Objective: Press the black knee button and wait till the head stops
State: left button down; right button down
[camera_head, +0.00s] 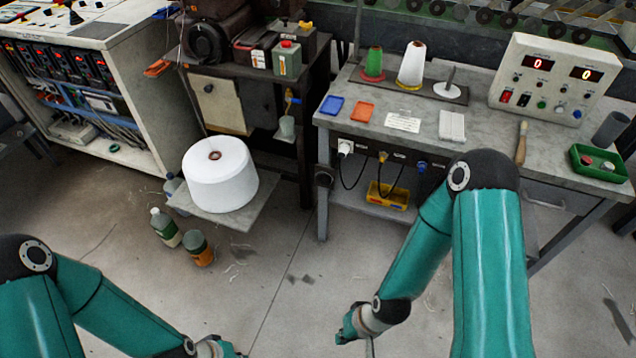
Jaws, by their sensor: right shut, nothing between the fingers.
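A black round button (324,178), which looks like the knee button, sits at the left front leg of the grey workbench (480,120), below the top. A dark brown machine head (225,22) with a black handwheel stands on the dark stand at the back; a single frame does not show whether it moves. My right gripper (369,347) points down at the bottom edge, well below the button and apart from it. It is shut and empty. My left gripper (222,349) is cut off by the bottom edge; its fingers are hidden.
A large white thread cone (220,182) sits on a low shelf left of the button. A green-white bottle (165,228) and an orange-green can (199,248) stand on the floor. A control box (550,82) with red displays is on the bench. The floor before the bench is mostly clear.

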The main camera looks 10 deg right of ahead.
aim_at(322, 178)
jog(key=z, duration=0.05)
jog(key=i, duration=0.95)
jog(key=u, duration=0.15)
jog(key=k, duration=0.95)
jog(key=z, duration=0.15)
jog(key=i, duration=0.95)
jog(key=u, duration=0.1)
